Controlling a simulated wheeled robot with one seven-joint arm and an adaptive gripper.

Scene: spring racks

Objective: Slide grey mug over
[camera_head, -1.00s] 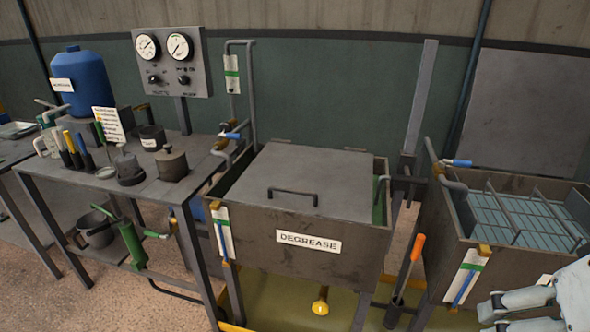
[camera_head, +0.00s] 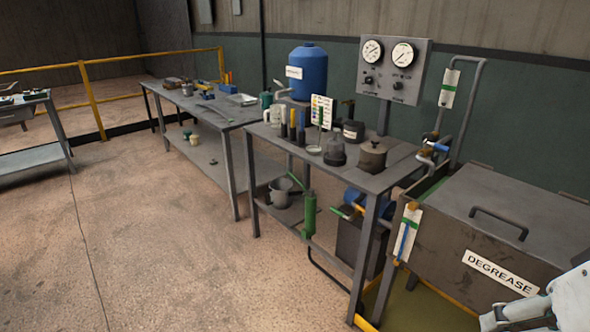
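A pale grey mug-like cup (camera_head: 275,114) stands toward the left end of the near workbench, beside several upright dark tools with coloured handles. It is small in view, so I cannot be sure it is the grey mug. My gripper (camera_head: 497,319) shows only partly at the bottom right corner, in front of the degrease tank and far from the cup. Its fingers are cut off by the frame edge, so I cannot tell whether they are open.
Another bench (camera_head: 228,112) stands farther left. Open concrete floor (camera_head: 150,240) lies in front.

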